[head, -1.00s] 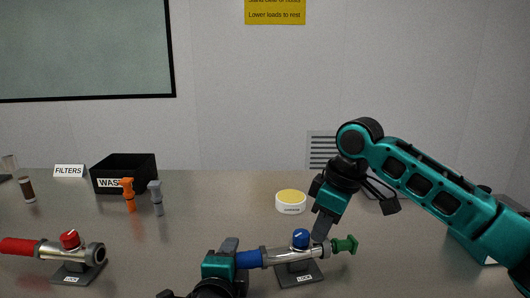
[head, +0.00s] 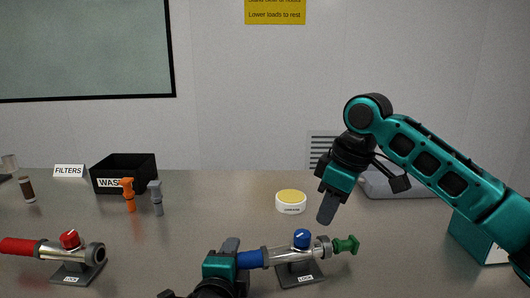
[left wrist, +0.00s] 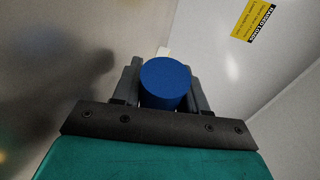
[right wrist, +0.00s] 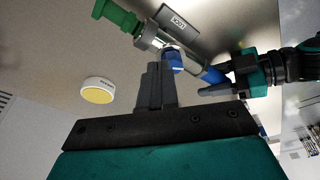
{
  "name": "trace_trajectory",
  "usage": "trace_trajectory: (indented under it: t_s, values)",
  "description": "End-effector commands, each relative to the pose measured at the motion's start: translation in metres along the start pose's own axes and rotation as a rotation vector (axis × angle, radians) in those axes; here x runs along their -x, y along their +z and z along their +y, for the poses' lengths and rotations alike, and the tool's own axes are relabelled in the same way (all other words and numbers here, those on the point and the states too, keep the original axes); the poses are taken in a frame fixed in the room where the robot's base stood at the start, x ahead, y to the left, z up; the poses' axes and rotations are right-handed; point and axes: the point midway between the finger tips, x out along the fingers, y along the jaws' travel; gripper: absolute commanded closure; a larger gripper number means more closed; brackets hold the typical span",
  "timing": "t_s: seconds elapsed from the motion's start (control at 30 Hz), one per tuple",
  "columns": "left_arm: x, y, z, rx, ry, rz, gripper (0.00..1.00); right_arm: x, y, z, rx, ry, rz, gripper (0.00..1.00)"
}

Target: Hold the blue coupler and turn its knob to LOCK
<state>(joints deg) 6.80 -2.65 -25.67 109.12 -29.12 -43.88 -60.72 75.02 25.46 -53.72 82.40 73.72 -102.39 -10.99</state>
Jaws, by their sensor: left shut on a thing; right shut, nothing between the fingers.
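The blue coupler (head: 250,259) lies level on a dark stand marked LOCK, with a clear body, a blue knob (head: 302,237) on top and a green plug (head: 345,244) at its right end. My left gripper (head: 232,250) is shut on the coupler's blue end, which fills the jaws in the left wrist view (left wrist: 166,82). My right gripper (head: 327,208) is shut and empty, above and to the right of the knob and apart from it. The right wrist view also shows the knob (right wrist: 173,60) just beyond the right fingertips.
A red coupler (head: 30,247) on its own stand sits at the left. A white tub with yellow top (head: 291,201) stands behind the blue coupler. A black waste bin (head: 124,174) and orange (head: 128,195) and grey (head: 156,198) pieces stand at the back left.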

Motion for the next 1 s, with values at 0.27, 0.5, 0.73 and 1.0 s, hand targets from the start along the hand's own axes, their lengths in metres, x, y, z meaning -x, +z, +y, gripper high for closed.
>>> trace_trajectory:
  t_s: [0.27, 0.5, 0.73, 1.0]
  values:
    - [-0.001, 0.002, 0.003, -0.005, 0.007, -0.006, 1.00, 0.020, -0.005, 0.000, 0.000, -0.002, -0.001, 1.00]
    - [-0.001, 0.003, 0.003, -0.005, 0.007, -0.008, 1.00, 0.020, -0.005, -0.001, 0.000, -0.002, -0.002, 1.00]
    - [-0.001, 0.003, 0.003, -0.006, 0.007, -0.009, 1.00, 0.028, -0.011, -0.015, 0.009, 0.009, 0.001, 1.00]
    - [-0.001, 0.003, 0.003, -0.007, 0.007, -0.009, 1.00, 0.021, -0.011, -0.028, -0.001, -0.002, -0.004, 1.00]
